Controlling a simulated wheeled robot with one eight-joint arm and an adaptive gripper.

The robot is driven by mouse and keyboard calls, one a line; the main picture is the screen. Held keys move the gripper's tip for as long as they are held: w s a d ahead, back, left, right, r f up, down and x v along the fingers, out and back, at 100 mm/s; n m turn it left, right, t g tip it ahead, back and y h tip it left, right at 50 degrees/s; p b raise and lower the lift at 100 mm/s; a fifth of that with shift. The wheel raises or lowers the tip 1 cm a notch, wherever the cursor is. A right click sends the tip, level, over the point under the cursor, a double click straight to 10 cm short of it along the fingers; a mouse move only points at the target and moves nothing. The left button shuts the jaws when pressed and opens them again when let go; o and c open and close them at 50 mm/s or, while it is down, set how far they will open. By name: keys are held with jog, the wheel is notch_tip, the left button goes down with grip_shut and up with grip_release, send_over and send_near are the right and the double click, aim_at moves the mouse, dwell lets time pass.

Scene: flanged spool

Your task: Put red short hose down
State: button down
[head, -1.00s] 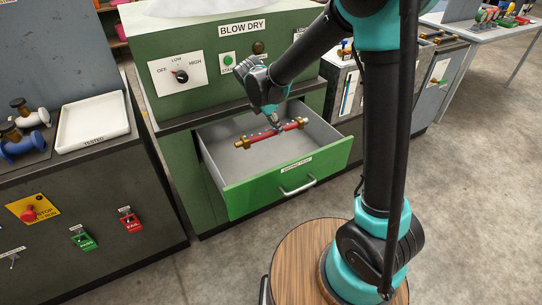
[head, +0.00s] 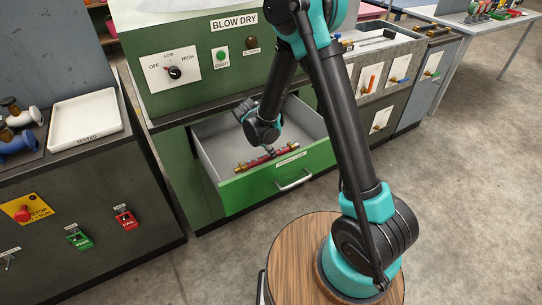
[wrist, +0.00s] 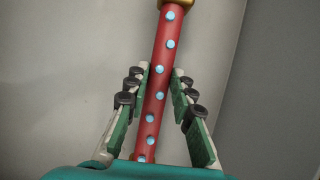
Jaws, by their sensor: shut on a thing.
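The red short hose (head: 284,154) has brass-coloured ends and lies across the open green drawer (head: 240,193), close behind its front panel. In the wrist view the hose (wrist: 157,85) is a straight red tube with a row of pale blue dots, running between the two fingers. My gripper (head: 269,150) is shut on the hose near its middle, reaching down into the drawer; its fingers also show in the wrist view (wrist: 160,75). I cannot tell whether the hose touches the drawer floor.
The grey drawer floor behind the hose is clear. A white tray (head: 85,118) marked TESTED stands on the left bench, beside blue and white flanged pieces. The BLOW DRY panel (head: 180,60) rises behind the drawer. A wooden round top (head: 295,260) is around my arm's base.

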aim_at(261, 158)
jog(key=shift+f, duration=0.9)
jog(key=shift+f, duration=0.1)
jog(key=c, duration=1.3)
grip_release()
jog(key=v, duration=1.2)
